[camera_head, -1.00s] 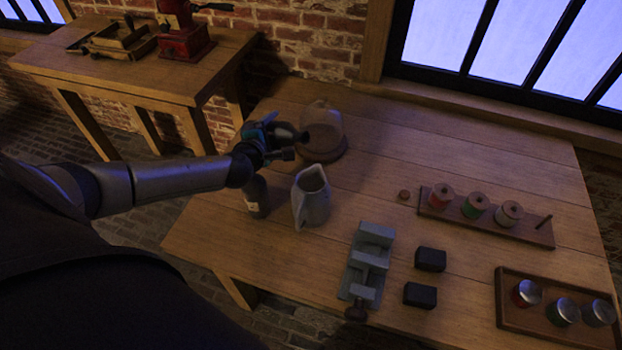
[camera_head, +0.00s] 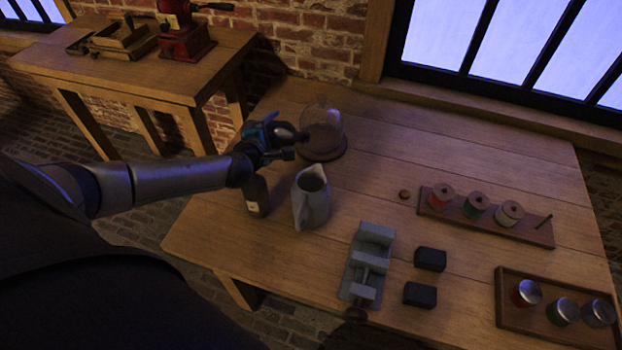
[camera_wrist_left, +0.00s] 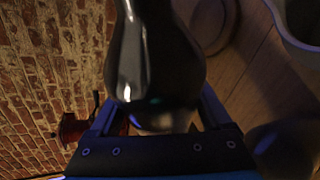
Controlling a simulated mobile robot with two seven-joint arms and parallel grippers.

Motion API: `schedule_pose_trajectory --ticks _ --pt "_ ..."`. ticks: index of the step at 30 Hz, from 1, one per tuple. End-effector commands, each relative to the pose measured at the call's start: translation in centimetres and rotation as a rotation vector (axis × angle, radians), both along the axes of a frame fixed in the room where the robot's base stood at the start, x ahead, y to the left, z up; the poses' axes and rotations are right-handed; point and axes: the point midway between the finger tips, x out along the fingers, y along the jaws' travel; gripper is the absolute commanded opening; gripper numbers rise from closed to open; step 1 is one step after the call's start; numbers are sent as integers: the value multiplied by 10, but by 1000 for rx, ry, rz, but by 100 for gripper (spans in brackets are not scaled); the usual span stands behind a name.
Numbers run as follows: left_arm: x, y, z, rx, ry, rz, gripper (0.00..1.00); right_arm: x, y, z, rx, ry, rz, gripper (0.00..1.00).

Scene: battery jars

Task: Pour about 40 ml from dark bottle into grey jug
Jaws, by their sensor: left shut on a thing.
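The dark bottle (camera_head: 256,197) with a pale label is near the left edge of the table, left of the grey jug. It looks nearly upright; I cannot tell whether its base touches the table. My left gripper (camera_head: 273,142) is shut on its upper part, which the gripper partly hides. In the left wrist view the bottle (camera_wrist_left: 155,60) fills the space between the fingers. The grey jug (camera_head: 312,200) stands upright and open, just right of the bottle and apart from it. Part of its rim shows in the wrist view (camera_wrist_left: 291,38). My right gripper is not in view.
A glass dome on a round base (camera_head: 325,130) stands close behind the gripper. A grey vise (camera_head: 367,265), two black blocks (camera_head: 430,259), a spool rack (camera_head: 485,217) and a tray of jars (camera_head: 510,312) are to the right. The table's back middle is clear.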

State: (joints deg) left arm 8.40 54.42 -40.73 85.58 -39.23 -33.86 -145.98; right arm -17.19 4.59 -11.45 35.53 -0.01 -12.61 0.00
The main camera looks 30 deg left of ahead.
Motion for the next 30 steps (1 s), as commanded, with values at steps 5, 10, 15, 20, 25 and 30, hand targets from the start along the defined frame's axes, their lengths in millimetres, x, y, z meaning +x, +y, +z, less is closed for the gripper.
schedule_pose_trajectory --ticks 5,10,15,20,25,30 --pt "1 0 1 1 -3 1 0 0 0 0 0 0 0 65" --pt "1 0 2 1 -3 1 0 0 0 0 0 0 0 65" --pt "1 -1 5 -19 -2 0 0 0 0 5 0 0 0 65" --pt "0 -3 12 -78 0 0 0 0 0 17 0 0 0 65" --pt "-1 -15 -11 -243 4 0 0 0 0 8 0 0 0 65" --pt "-2 -29 -12 -413 6 -2 0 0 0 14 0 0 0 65"
